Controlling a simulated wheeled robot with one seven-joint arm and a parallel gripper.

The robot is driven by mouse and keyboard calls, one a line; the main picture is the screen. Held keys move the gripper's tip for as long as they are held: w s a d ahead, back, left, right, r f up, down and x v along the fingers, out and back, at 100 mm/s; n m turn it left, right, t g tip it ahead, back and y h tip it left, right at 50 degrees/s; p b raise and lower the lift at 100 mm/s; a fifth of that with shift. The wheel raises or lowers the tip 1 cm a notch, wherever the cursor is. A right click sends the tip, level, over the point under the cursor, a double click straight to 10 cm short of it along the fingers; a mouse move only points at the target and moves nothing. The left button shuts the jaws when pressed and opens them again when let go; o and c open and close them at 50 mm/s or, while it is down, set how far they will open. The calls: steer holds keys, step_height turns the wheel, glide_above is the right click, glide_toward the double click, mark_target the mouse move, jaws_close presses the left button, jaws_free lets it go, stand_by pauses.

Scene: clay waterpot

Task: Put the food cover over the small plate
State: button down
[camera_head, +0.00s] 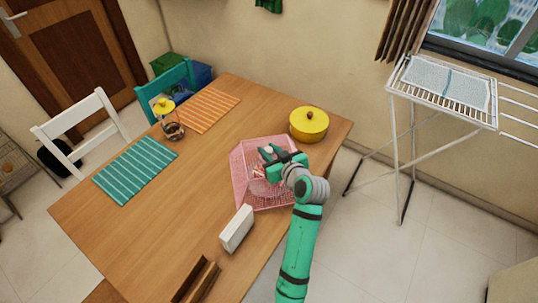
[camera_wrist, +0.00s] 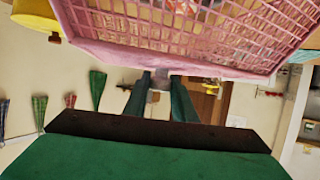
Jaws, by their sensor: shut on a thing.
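The pink mesh food cover (camera_head: 243,183) is at the right side of the wooden table, near its edge. It also fills the top of the wrist view (camera_wrist: 190,35). My gripper (camera_head: 269,153) is at the top of the cover. In the wrist view my gripper's two fingers (camera_wrist: 160,92) close on the small pale knob (camera_wrist: 157,82) of the cover. A pale round shape shows through the mesh in the head view; it may be the small plate, but I cannot tell clearly. I cannot tell whether the cover's rim touches the table.
A yellow lidded pot (camera_head: 309,126) stands just behind the cover. A white block (camera_head: 237,230) and a brown wooden holder (camera_head: 196,281) are nearer the front. A teal striped mat (camera_head: 136,170), an orange mat (camera_head: 208,110) and a yellow-topped jar (camera_head: 170,120) lie left. The table's middle is clear.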

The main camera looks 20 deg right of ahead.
steer(key=shift+f, duration=1.45)
steer(key=c, duration=1.5)
jaws_free()
steer(key=shift+o, duration=0.2)
